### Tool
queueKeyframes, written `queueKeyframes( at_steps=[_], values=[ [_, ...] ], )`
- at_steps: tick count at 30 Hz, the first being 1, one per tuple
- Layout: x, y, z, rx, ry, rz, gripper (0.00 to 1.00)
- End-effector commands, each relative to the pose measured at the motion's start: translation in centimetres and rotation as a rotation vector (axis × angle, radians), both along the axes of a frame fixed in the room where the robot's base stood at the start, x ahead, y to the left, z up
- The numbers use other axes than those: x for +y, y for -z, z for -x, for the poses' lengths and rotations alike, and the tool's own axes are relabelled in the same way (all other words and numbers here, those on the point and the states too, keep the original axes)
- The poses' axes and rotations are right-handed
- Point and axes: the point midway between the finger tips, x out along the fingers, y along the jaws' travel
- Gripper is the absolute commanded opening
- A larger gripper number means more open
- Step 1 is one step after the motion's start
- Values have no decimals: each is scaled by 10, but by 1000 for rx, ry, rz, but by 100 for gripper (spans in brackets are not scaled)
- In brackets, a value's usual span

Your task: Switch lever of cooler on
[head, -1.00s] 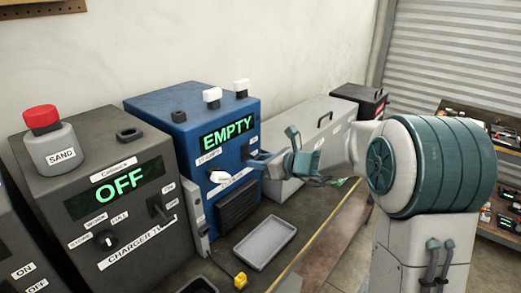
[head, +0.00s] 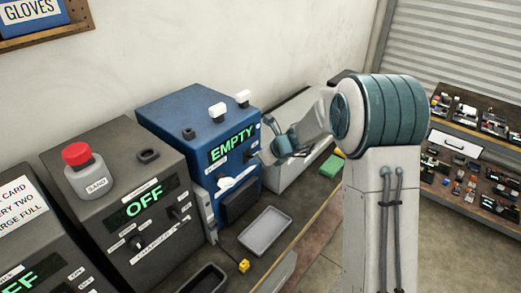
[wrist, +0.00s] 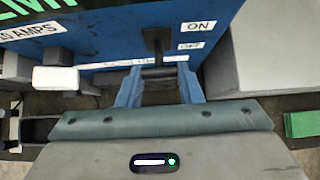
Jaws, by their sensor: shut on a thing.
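The blue machine (head: 180,125) stands against the wall with a lit green EMPTY display. No label naming it a cooler is readable. In the wrist view its blue front (wrist: 105,75) carries a black lever (wrist: 155,42) beside ON and OFF labels, ON being the upper one. My gripper (wrist: 158,85) is at this lever, its two blue fingers shut on the lever's grey crosswise end.
A dark charger (head: 125,195) showing OFF stands to the left. A grey case (head: 300,120) is to the right of the blue machine. A grey tray (head: 265,232), a small yellow item (head: 243,266) and a green block (head: 331,165) lie on the bench. A white handle (wrist: 55,78) protrudes left of my fingers.

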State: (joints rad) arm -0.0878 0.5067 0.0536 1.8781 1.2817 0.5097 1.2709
Motion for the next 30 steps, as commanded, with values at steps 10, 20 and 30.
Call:
queueKeyframes(
  at_steps=[10,20,30],
  values=[
    [2,-5,-1,48,-1,60,10],
    [2,-4,-1,56,0,70,10],
    [2,-4,-1,56,0,69,55]
  ],
)
